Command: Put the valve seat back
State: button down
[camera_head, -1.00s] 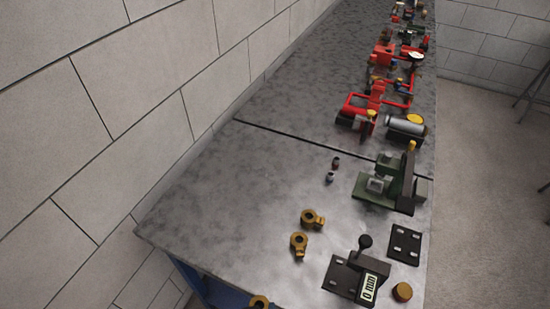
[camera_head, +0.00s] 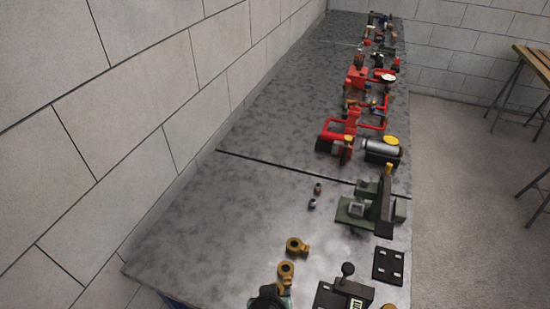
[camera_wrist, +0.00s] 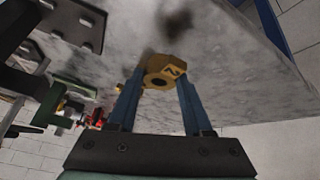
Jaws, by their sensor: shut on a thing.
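In the wrist view my gripper (camera_wrist: 161,82) has its two blue fingers shut on a brass piece (camera_wrist: 166,66). The piece has a round hole and a dark mark like a "2". It could be the valve seat, but I cannot confirm this. The grey table top lies behind it, and I cannot tell whether they touch. In the head view a dark and green part, probably my gripper (camera_head: 268,299), shows at the bottom edge; its fingers are hidden.
Right of the brass pieces stand a black device with a knobbed lever (camera_head: 346,285), a slotted black plate (camera_head: 388,265) and a green vise-like fixture (camera_head: 370,210). The table's left side is clear beside the wall.

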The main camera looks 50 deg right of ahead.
jog(key=shift+f, duration=1.4)
jog(key=shift+c, duration=1.5)
grip_release()
jog(key=shift+f, duration=0.1)
jog(key=v, duration=1.2)
